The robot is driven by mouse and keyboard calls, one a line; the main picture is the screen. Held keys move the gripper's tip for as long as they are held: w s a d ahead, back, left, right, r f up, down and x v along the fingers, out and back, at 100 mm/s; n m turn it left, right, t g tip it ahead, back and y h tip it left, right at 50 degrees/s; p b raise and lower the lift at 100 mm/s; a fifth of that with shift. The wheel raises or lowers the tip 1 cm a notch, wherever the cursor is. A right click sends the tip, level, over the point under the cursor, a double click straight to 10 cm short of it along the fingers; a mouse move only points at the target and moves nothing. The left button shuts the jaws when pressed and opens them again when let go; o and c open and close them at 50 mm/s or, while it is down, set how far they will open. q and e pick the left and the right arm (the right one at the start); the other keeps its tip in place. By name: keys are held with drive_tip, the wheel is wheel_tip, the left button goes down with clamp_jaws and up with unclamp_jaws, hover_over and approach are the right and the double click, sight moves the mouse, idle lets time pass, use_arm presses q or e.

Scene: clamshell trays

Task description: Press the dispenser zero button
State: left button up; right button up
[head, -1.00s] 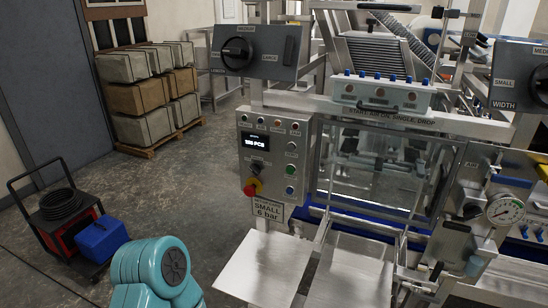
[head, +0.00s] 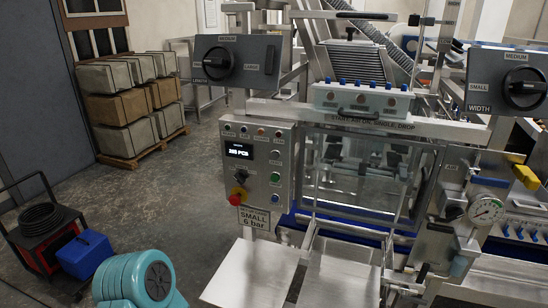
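The dispenser's control panel (head: 258,165) is a grey upright box at the middle of the head view. Its small dark display (head: 239,151) shows a number followed by PCS; the digits are hard to read. A column of round buttons runs down its right side, among them a green button (head: 275,177) and a blue button (head: 275,199). A row of small lamps or buttons lies along the top. Their labels are too small to read, so I cannot tell which one is zero. Neither gripper is in view; only a teal link of my arm shows at the bottom left.
A black-and-red cart (head: 37,238) with a blue box stands at the left. Boxes on a pallet (head: 128,112) stand behind. Floor left of the panel is clear.

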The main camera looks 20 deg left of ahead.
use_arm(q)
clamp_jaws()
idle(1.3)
